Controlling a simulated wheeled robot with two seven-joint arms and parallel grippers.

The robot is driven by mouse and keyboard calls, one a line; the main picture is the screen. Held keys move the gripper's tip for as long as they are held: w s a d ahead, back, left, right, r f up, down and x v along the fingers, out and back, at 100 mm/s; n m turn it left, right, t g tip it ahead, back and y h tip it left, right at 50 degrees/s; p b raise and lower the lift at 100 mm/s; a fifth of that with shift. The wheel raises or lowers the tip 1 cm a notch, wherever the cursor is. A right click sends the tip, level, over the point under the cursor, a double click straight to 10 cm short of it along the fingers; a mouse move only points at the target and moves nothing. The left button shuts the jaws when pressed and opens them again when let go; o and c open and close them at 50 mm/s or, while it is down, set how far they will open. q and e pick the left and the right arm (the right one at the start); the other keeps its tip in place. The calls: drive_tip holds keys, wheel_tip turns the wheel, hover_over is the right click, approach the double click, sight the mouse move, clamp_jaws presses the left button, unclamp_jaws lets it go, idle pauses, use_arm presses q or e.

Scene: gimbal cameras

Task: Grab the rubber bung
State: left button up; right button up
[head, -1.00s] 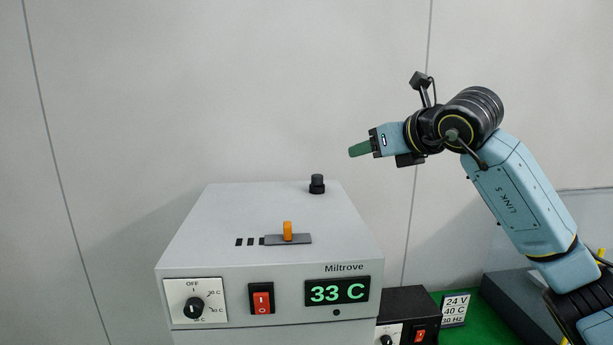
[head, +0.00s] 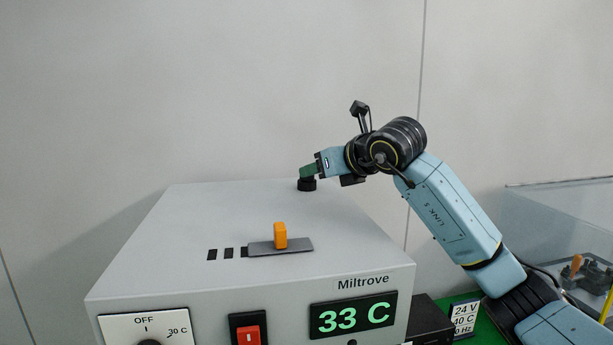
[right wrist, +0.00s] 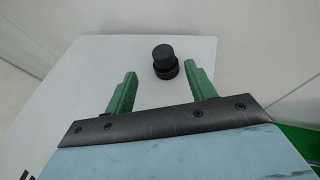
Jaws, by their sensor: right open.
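The black rubber bung (head: 307,184) stands upright at the back of the grey Miltrove unit's top (head: 190,215). In the head view my right gripper (head: 306,171) overlaps its upper part, so only its lower part shows. In the right wrist view the bung (right wrist: 165,61) is whole, with a narrower top on a wider base. My right gripper is open there, its two green fingers (right wrist: 163,82) apart. The bung lies beyond the fingertips, nearer the right finger, and nothing is between the fingers. My left gripper is not in view.
An orange slider knob (head: 280,236) stands up from the unit's top in front of the bung. A smaller black box (head: 428,320) and a sign (head: 465,317) stand on green at the right. A clear-covered case (head: 570,240) is at far right.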

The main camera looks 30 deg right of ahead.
sight(307, 178)
drive_tip(key=x, duration=0.3)
drive_tip(key=shift+w+f, duration=0.15)
drive_tip(key=shift+w, duration=0.2)
drive_tip(key=shift+w+p, duration=0.45)
drive_tip(key=shift+p, duration=0.05)
drive_tip(key=p+x, duration=0.1)
drive_tip(key=x, duration=0.2)
drive_tip(key=shift+w, duration=0.3)
drive_tip(key=shift+w+f, duration=0.1)
drive_tip(key=shift+w, duration=0.3)
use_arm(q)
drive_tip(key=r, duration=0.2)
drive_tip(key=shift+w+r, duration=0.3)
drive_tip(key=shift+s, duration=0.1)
use_arm(e)
drive_tip(key=c, duration=1)
